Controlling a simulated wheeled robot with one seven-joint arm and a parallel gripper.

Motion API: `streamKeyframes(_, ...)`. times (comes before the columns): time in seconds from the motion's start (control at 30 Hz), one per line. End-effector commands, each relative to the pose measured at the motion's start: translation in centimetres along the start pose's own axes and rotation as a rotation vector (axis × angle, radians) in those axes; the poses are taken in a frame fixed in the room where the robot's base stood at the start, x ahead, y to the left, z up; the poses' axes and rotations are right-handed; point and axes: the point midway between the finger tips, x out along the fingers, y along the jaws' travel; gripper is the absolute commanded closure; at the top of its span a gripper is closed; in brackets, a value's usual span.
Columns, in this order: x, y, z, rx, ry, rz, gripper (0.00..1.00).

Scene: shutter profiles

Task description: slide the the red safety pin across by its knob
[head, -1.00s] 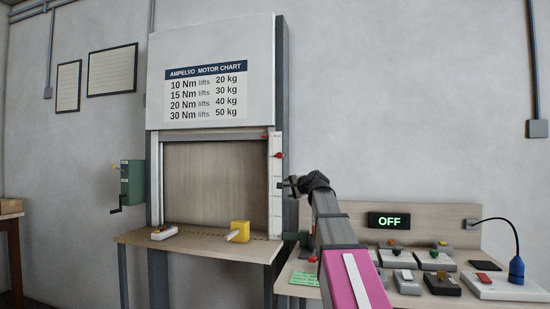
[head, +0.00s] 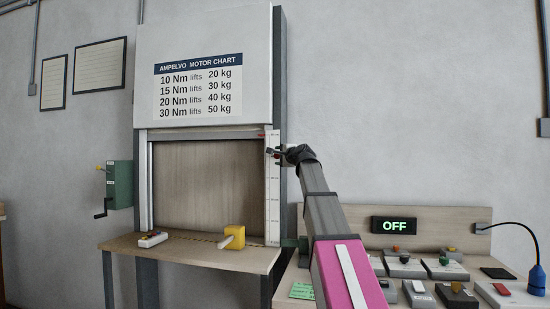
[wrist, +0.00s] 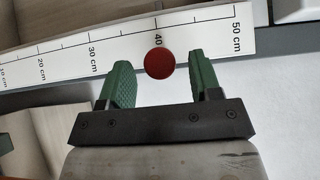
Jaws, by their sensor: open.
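The red safety pin's round knob (wrist: 160,63) shows in the wrist view in front of the white scale (wrist: 120,47), just below the 40 cm mark. My gripper (wrist: 159,60) is open, with one green finger on each side of the knob. Gaps show between the knob and both fingers. In the head view my gripper (head: 284,152) is at the knob's height at the right frame post, and its dark wrist partly covers the knob. The pin's shaft is hidden behind the knob.
The shutter opening has a wooden sill (head: 190,258) with a yellow block (head: 234,237) and a small remote (head: 152,239) on it. A green crank box (head: 119,185) hangs at the left. A control bench with an OFF display (head: 394,225) stands at the lower right.

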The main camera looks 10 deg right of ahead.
Motion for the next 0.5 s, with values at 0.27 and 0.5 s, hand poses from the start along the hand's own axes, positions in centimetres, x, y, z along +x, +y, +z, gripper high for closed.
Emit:
streamKeyframes(0.27, 3.9, 0.0, 0.0, 0.0, -0.001, 0.001, 0.42)
streamKeyframes(0.5, 4.0, 0.1, 0.0, -0.001, 0.0, 0.0, 0.42)
